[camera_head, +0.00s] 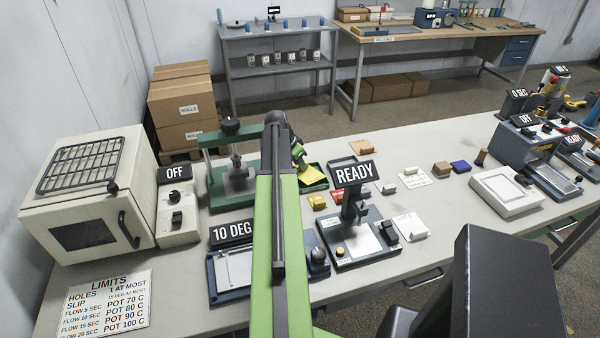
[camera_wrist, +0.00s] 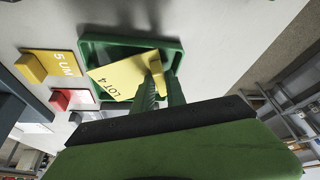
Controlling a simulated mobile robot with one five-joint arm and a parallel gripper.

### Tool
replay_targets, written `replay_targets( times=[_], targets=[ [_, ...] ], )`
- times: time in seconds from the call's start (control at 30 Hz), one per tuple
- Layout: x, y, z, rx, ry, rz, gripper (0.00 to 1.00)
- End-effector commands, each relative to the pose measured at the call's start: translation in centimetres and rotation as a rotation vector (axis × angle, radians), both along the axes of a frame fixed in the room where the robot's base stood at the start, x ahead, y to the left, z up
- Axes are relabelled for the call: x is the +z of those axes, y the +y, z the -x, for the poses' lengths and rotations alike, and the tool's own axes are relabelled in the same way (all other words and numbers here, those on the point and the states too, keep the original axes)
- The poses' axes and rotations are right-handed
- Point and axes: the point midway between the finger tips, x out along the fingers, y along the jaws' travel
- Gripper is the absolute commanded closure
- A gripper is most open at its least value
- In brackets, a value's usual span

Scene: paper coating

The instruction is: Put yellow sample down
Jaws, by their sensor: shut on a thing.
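The yellow sample (camera_wrist: 122,77), a flat card marked "LOT 4" with a small raised grip block, is over a green tray (camera_wrist: 176,48) in the wrist view. My gripper (camera_wrist: 163,80) has its green fingers shut at the block end of the card. The card sits within the tray's outline and askew to its walls. I cannot tell whether it touches the tray floor. In the head view the yellow sample (camera_head: 311,176) shows at the green tray (camera_head: 317,186), just right of my arm, which hides part of this area.
A "READY" stand (camera_head: 353,210) rises right of the tray. A yellow "5 UM" block (camera_wrist: 31,67) and a red block (camera_wrist: 60,99) lie beside the tray. A green press (camera_head: 232,172) stands left of my arm, with a "10 DEG" device (camera_head: 230,270) in front.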

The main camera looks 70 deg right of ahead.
Motion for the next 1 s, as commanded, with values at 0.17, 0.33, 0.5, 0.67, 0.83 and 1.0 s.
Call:
replay_targets(
  times=[0.17,0.33,0.5,0.67,0.83,1.0],
  targets=[
    [-0.7,0.6,0.3,-0.009,-0.004,-0.026,1.0],
    [-0.9,0.7,0.3,-0.01,-0.005,-0.026,0.77],
    [-0.4,0.8,0.3,-0.01,-0.005,-0.026,0.77],
    [1.8,1.4,0.0,-0.009,-0.004,-0.025,0.77],
    [5.1,2.4,-0.7,-0.007,-0.003,-0.022,0.77],
    [6.6,3.0,-1.1,-0.007,-0.003,-0.02,0.77]
  ],
)
